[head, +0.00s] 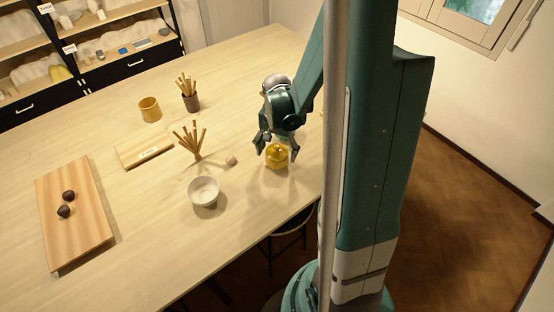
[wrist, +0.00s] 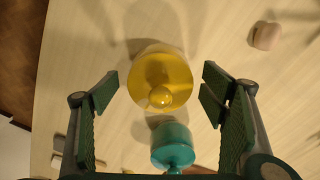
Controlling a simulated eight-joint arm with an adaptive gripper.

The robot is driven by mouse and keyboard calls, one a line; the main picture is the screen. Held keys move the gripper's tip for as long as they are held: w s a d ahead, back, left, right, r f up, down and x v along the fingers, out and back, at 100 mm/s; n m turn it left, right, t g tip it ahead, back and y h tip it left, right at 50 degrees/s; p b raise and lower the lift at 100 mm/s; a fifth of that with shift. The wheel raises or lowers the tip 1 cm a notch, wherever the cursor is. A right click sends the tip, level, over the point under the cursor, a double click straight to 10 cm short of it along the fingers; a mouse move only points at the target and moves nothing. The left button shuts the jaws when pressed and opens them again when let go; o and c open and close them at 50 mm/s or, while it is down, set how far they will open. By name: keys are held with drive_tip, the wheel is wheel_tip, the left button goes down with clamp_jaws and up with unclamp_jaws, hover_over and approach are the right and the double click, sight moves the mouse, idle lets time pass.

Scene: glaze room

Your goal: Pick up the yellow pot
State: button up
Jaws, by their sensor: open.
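The yellow pot (head: 276,156) is a small round pot with a knobbed lid, standing on the table near its right side in the head view. In the wrist view the yellow pot (wrist: 160,82) shows from above, between the spread fingers. My gripper (head: 275,146) is open and empty, pointing down over the pot. In the wrist view its fingertips (wrist: 158,84) lie to the left and right of the pot, with a gap on both sides. The height of the fingertips relative to the pot is hard to tell.
A teal lidded pot (wrist: 172,146) stands close to the yellow pot in the wrist view. A small beige block (head: 231,160) and a white bowl (head: 203,191) stand to the left. Farther left are a bundle of sticks (head: 194,141), a tan cup (head: 150,110) and a wooden board (head: 75,215).

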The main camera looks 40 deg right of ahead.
drive_tip(key=c, duration=1.1)
drive_tip(key=shift+r, duration=0.15)
drive_tip(key=shift+r, duration=4.85)
